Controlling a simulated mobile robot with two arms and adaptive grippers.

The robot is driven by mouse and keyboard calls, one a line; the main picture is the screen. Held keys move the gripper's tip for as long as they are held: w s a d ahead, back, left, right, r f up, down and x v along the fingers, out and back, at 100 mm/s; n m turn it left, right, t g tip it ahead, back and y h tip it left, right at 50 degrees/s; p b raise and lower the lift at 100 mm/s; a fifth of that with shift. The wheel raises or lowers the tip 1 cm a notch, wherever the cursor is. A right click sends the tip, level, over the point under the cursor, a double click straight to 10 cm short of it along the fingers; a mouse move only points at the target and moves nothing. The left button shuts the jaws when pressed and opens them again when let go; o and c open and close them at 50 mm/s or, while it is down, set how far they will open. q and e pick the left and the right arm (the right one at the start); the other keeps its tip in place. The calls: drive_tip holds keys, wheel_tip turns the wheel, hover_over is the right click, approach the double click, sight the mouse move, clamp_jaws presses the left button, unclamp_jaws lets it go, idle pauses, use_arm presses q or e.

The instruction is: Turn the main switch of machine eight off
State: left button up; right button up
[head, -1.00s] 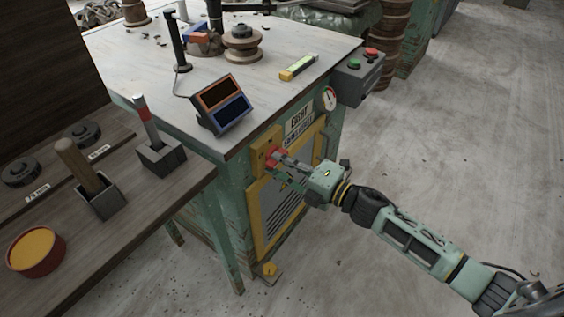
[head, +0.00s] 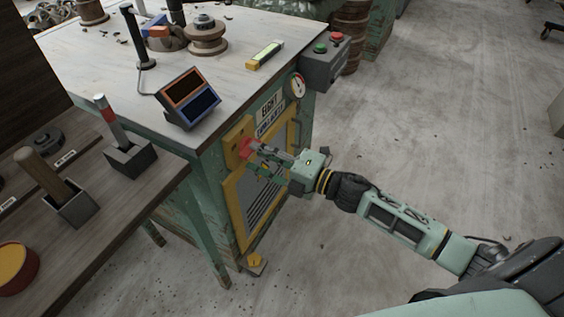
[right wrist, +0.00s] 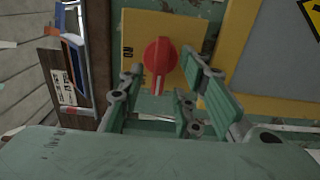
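The main switch is a red knob (head: 246,148) on a yellow plate (head: 232,140) at the corner of the green machine (head: 215,185), whose label (head: 270,108) reads EIGHT. In the right wrist view the knob (right wrist: 160,62) has a white mark pointing down the picture. An ON marking (right wrist: 127,50) is at the plate's left edge. My right gripper (head: 262,154) is at the knob. In the right wrist view its fingers (right wrist: 164,78) are open, one on each side of the knob. I cannot tell whether they touch it. My left gripper is not in view.
A grey box with green and red buttons (head: 325,65) and a gauge (head: 298,86) are on the machine's right side. A display (head: 189,98) stands on its top. A wooden shelf (head: 110,200) with tool holders is at left.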

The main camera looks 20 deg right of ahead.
drive_tip(key=v, duration=1)
